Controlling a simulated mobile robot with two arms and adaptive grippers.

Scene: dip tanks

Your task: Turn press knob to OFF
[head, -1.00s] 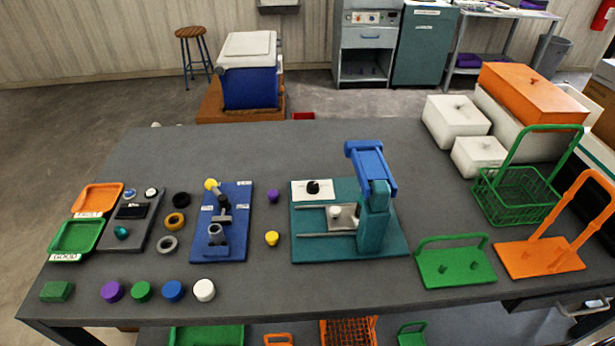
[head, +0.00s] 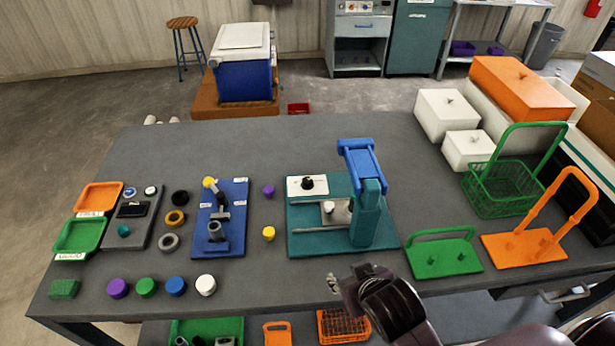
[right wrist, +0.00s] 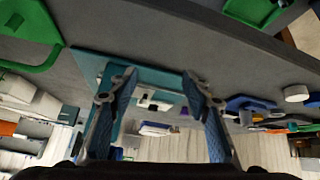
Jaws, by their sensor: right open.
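The press stands on the table, with a teal base plate (head: 310,244) and a blue-topped teal column (head: 366,215). Its black knob (head: 307,183) sits on a white plate (head: 293,187) at the back left of the base. My right gripper (head: 337,284) is in front of the press, near the table's front edge, open and apart from the press. In the right wrist view the two fingers (right wrist: 160,82) are spread and empty, with the teal press base between and beyond them. My left gripper is not in view.
A green holder (head: 440,262) and an orange holder (head: 525,250) stand right of the press. A blue fixture (head: 236,205) stands to its left, with purple and yellow caps between. Several coloured caps line the front left. A green basket (head: 500,195) is at the back right.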

